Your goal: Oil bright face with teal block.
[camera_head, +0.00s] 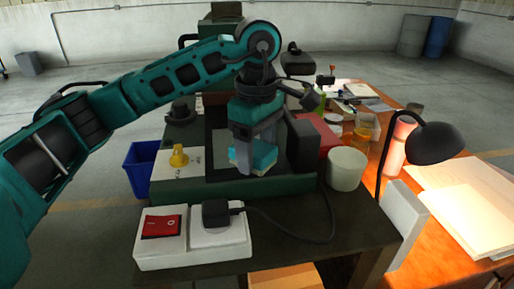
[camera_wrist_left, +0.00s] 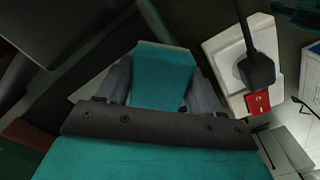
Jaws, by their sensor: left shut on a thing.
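The teal block (camera_head: 262,156) is between the fingers of my left gripper (camera_head: 253,160), low over the dark bed of the small machine. In the left wrist view, the block (camera_wrist_left: 163,75) sits between the two grey fingers of the left gripper (camera_wrist_left: 160,90), which are shut on it. A pale strip (camera_head: 216,154) shows on the bed beside the block. I cannot tell whether this is the bright face, or whether the block touches a surface. The gripper hides part of the bed. My right gripper is not in view.
A white power strip (camera_head: 162,250) with a red switch and black plug stands in front. A white cup (camera_head: 346,168), a red box (camera_head: 325,137) and a black lamp (camera_head: 434,144) are right. A yellow knob (camera_head: 179,158) is left. Papers (camera_head: 468,202) lie under the lamp.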

